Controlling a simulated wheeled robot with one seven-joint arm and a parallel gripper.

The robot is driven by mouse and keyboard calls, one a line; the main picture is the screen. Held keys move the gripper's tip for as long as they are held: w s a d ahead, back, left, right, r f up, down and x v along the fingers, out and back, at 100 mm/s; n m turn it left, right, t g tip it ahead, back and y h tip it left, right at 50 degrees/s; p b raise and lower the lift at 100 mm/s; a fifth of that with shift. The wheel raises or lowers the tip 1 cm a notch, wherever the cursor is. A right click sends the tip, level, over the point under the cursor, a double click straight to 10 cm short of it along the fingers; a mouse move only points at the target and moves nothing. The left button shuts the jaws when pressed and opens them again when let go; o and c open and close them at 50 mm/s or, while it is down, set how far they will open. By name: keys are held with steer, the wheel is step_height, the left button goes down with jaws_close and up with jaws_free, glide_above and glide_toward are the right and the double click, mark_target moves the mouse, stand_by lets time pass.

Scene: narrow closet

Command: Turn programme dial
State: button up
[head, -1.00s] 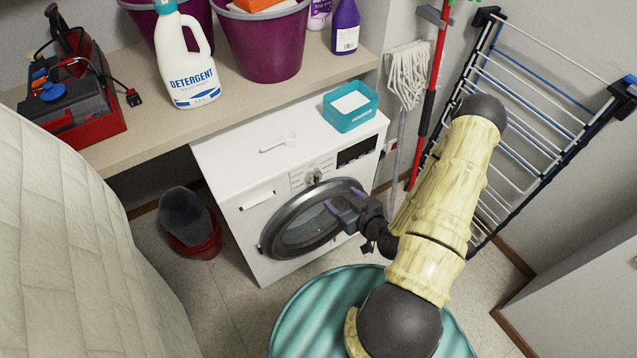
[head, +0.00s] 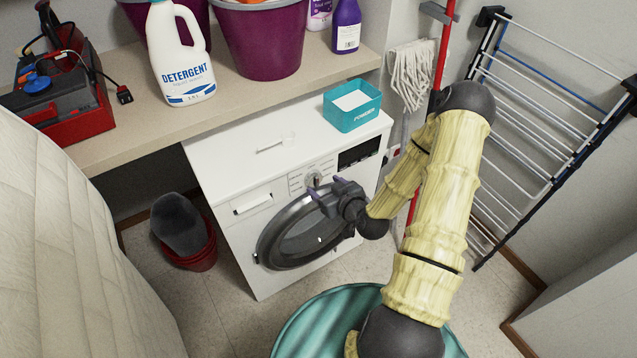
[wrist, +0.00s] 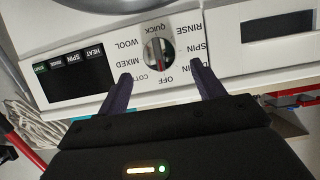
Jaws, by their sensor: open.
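The white washing machine (head: 255,290) stands under the worktop, with its round door closed. Its programme dial (head: 314,180) is a silver knob on the front panel. In the wrist view the dial (wrist: 157,54) has a bar-shaped grip with a red mark at its lower end, near OFF. Printed labels such as COTTON, MIXED, WOOL, QUICK, RINSE and SPIN ring it. My gripper (head: 324,188) is open and empty just in front of the dial. In the wrist view the fingertips of my gripper (wrist: 156,84) lie either side of the dial, apart from it.
A teal powder box (head: 352,118) and a spoon (head: 275,144) sit on the machine top. A detergent bottle (head: 182,60) stands on the worktop (head: 120,138). A red bucket (head: 200,258) is on the floor at left. A drying rack (head: 545,130) leans at right.

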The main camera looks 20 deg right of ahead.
mark_target(318, 180)
steer(key=x, duration=0.4)
steer(key=shift+w+a, duration=0.15)
steer(key=shift+w, duration=0.05)
steer(key=c, duration=1)
steer(key=shift+m+y, duration=0.3)
steer(key=shift+d+f+m+y+b, duration=0.15)
steer(key=shift+d+m+y+b, duration=0.25)
steer(key=shift+m+y, duration=0.6)
steer(key=shift+w+d+f+m+y+b, duration=0.15)
steer(key=shift+m+y, duration=0.25)
steer(key=shift+m, duration=0.45)
steer(key=shift+d+r+m+y+b, duration=0.1)
steer(key=shift+m+y+b, duration=0.25)
steer(key=shift+m, duration=0.5)
